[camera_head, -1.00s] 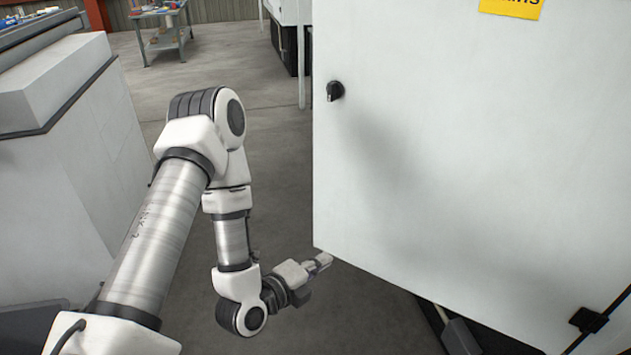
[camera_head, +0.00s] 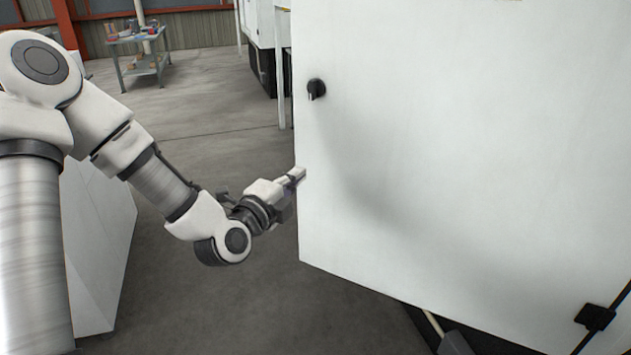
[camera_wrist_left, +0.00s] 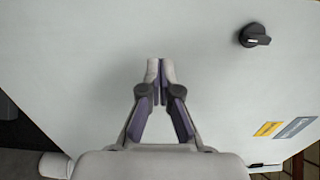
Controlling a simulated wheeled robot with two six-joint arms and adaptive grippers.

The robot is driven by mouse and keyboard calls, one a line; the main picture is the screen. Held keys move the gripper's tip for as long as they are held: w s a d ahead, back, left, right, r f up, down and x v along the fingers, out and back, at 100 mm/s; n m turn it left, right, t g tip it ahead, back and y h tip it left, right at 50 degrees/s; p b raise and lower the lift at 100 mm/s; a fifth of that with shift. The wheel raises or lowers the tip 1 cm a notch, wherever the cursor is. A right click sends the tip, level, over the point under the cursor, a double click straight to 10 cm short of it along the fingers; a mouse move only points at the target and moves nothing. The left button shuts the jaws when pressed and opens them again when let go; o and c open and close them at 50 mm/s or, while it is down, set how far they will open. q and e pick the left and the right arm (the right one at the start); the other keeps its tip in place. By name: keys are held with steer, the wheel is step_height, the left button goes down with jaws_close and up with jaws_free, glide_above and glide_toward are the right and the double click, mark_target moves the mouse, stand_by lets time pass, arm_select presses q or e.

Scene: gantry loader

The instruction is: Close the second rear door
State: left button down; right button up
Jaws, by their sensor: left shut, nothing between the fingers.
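A white cabinet door (camera_head: 430,180) with a black knob (camera_head: 317,88) near its upper left edge fills the right of the head view. A black hinge (camera_head: 595,317) shows at its lower right. My left gripper (camera_head: 298,174) is shut and empty at the door's left edge, below the knob. In the left wrist view the fingers (camera_wrist_left: 160,66) are together in front of the door (camera_wrist_left: 80,65), with the knob (camera_wrist_left: 256,36) at the upper right. I cannot tell whether the fingertips touch the door. My right gripper is not in view.
A white block-shaped unit (camera_head: 95,240) stands at the left, partly behind my left arm. A workbench (camera_head: 140,45) with small items is at the back left. Grey floor (camera_head: 215,110) is clear between them and the door.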

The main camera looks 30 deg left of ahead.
mark_target(321, 154)
arm_select(q)
steer(key=w, duration=0.2)
steer(key=w+p, duration=0.1)
steer(key=w, duration=0.5)
steer(key=shift+w+a+r+p, duration=0.1)
steer(key=shift+a+p, duration=0.15)
steer(key=shift+p, duration=0.05)
steer(key=shift+w, duration=0.2)
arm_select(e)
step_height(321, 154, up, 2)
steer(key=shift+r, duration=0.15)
arm_select(q)
steer(key=shift+w, duration=0.15)
